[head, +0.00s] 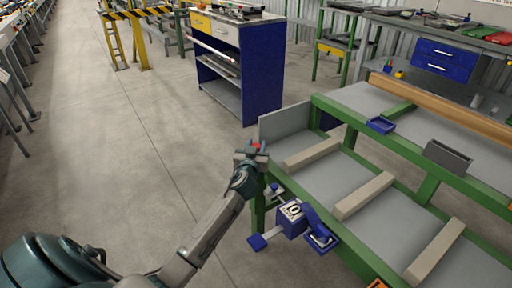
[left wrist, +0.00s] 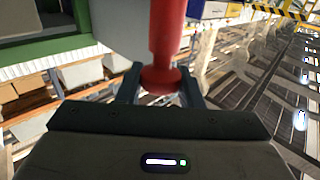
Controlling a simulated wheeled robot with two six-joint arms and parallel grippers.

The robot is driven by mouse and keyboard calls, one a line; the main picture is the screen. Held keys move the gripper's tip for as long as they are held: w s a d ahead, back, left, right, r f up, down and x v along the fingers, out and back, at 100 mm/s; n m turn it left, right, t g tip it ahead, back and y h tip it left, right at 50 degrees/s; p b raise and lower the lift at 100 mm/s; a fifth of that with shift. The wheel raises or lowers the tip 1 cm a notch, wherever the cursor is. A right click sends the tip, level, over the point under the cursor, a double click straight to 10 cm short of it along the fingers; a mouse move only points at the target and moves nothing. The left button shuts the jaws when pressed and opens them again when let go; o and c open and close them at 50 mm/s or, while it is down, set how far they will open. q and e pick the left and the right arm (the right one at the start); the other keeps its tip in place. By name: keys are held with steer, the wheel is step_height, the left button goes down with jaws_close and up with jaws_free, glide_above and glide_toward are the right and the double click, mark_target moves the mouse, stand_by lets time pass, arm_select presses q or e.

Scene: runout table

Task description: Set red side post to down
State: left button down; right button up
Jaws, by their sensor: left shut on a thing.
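The red side post (left wrist: 165,45) fills the upper middle of the left wrist view and has a wide rounded lower end. My left gripper (left wrist: 160,88) is shut on that lower end, with one finger on each side. In the head view my left gripper (head: 252,150) is at the near left corner of the green runout table (head: 330,108), beside its grey end plate (head: 284,124). The rest of the post is hidden by the gripper. My right gripper is not in view.
A blue box marked 10 (head: 291,218) with blue parts hangs on the table's near side, close to my left forearm. Beige bars (head: 363,195) lie across the grey table top. A blue cabinet (head: 250,75) stands behind. Floor to the left is clear.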

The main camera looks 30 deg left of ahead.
arm_select(q)
steer(key=shift+f, duration=0.25)
steer(key=c, duration=1)
jaws_free()
steer(key=v, duration=1.1)
steer(key=shift+b, duration=0.4)
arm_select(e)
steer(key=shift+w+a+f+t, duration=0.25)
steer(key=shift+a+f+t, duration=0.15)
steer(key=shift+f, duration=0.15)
arm_select(q)
steer(key=shift+w, duration=0.1)
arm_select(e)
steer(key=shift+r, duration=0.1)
